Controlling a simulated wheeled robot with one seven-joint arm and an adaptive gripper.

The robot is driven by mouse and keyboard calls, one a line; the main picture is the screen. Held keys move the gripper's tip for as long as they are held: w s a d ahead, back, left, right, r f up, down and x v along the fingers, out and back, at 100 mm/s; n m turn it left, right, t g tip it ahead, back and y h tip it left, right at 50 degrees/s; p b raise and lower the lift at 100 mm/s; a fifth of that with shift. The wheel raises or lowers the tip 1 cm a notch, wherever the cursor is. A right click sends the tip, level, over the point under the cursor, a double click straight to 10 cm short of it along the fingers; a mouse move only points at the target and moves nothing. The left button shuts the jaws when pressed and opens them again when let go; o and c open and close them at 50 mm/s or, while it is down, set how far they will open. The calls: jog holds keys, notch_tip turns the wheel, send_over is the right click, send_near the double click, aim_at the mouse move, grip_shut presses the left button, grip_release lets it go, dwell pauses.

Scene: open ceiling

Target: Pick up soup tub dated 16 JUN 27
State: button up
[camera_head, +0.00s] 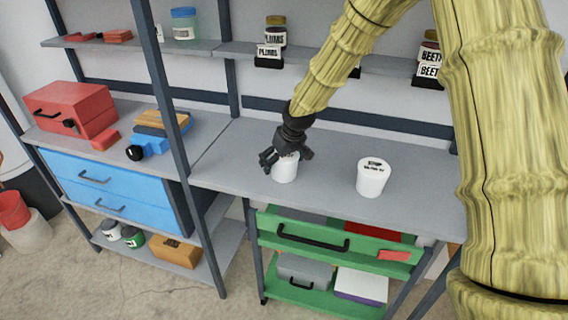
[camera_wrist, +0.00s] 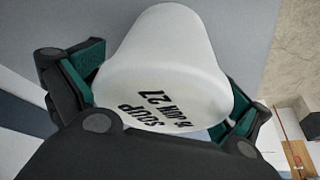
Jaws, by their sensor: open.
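A white soup tub (camera_head: 285,170) stands on the grey worktop, partly hidden by my gripper (camera_head: 287,157). In the wrist view the tub (camera_wrist: 175,60) fills the middle, with black print reading SOUP and a date ending JUN 27. The day number looks like 15 or 16; I cannot tell which. My gripper is open, with one finger on each side of the tub; I cannot tell whether they touch it. A second white tub (camera_head: 373,180) with dark print on its top stands to the right; its date is too small to read.
A shelf (camera_head: 330,60) with labelled jars runs behind the worktop (camera_head: 235,165). A dark upright post (camera_head: 165,100) stands to the left. A red toolbox (camera_head: 72,108) and a blue tool (camera_head: 150,143) lie beyond it. The worktop between the two tubs is clear.

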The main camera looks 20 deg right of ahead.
jog(key=shift+c, duration=0.2)
jog(key=c, duration=1.2)
jog(key=shift+c, duration=0.2)
jog(key=shift+r, duration=0.15)
